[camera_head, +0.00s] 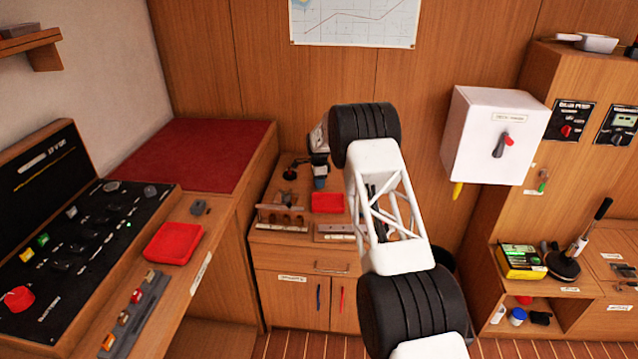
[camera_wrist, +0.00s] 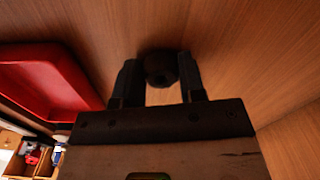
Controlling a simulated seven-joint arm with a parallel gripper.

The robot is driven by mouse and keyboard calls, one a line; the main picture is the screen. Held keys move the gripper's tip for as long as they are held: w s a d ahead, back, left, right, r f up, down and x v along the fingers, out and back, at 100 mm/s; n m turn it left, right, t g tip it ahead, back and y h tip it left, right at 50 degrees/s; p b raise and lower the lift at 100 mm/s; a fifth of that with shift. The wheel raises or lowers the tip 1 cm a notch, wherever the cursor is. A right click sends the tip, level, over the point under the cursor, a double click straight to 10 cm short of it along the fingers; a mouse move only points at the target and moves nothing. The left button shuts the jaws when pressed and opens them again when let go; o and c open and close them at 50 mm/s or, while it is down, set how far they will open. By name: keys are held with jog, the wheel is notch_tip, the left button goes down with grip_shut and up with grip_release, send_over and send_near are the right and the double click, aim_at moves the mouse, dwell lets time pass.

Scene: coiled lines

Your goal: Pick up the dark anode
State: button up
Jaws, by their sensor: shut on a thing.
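The dark anode (camera_wrist: 160,69) is a small, round, nearly black piece in the wrist view. It sits between the two fingers of my gripper (camera_wrist: 157,82), which is shut on it. Its lower part and its sides are partly hidden by the fingers. Brown wood lies behind it, and I cannot tell whether it touches that wood. In the head view my arm covers part of the back counter, and the anode cannot be made out there.
A red tray (camera_head: 327,203) stands on the back counter; it also shows left of my gripper in the wrist view (camera_wrist: 48,80). A wooden rack (camera_head: 281,219) stands in front. Another red tray (camera_head: 173,243) is on the left desk. A white box (camera_head: 494,135) hangs on the right wall.

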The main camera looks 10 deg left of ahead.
jog(key=shift+r, duration=0.15)
jog(key=shift+r, duration=1.65)
jog(key=s+d, duration=0.1)
jog(key=s, duration=0.4)
jog(key=s+d+r, duration=0.1)
jog(key=s, duration=0.4)
jog(key=s+d, duration=0.2)
jog(key=s, duration=0.3)
jog(key=shift+s+d+r, duration=0.1)
jog(key=shift+s+r, duration=0.05)
jog(key=shift+s, duration=0.15)
